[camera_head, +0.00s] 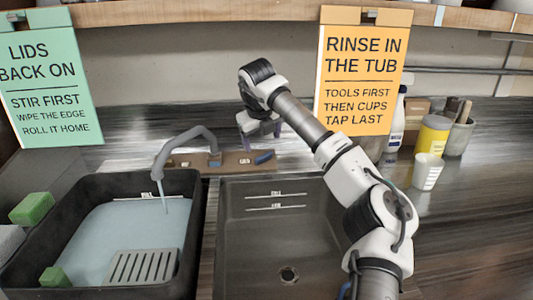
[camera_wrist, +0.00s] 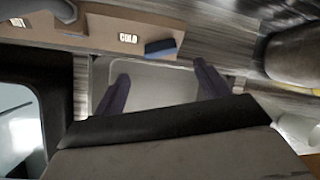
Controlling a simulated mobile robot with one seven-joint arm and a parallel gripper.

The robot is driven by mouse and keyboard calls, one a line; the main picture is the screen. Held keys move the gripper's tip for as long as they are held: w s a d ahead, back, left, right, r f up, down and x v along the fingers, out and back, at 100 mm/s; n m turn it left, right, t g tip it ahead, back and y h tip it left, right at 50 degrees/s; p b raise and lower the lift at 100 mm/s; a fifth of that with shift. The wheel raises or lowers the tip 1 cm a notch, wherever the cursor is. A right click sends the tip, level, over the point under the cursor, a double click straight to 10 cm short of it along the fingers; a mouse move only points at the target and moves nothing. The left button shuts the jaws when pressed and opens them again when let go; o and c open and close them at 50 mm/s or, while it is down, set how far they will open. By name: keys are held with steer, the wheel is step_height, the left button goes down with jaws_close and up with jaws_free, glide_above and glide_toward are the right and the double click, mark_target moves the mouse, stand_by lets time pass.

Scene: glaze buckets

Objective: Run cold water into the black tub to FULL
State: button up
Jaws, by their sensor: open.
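The black tub (camera_head: 192,235) stands at the left and holds pale blue water (camera_head: 100,240). A white mark (camera_head: 135,195) shows on its back wall, just above the water; its lettering is too small to read. The grey tap (camera_head: 185,140) arches over the tub, and a thin stream (camera_head: 163,195) runs from it. The blue cold handle (camera_head: 264,157) is at the right end of the brown tap panel; it also shows in the wrist view (camera_wrist: 160,47) beside the COLD label.
A dark grey basin (camera_head: 310,240), empty with a drain, is right of the tub. A drain grate (camera_head: 142,267) and green sponges (camera_head: 32,207) are at the tub. A white cup (camera_head: 427,172), yellow jar (camera_head: 432,135) and bottle (camera_head: 397,120) stand at the right. Signs hang behind.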

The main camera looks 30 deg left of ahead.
mark_target(264, 155)
steer(key=p+x, duration=0.1)
steer(key=x, duration=0.7)
steer(key=shift+w+f, duration=0.1)
steer(key=shift+f, duration=0.05)
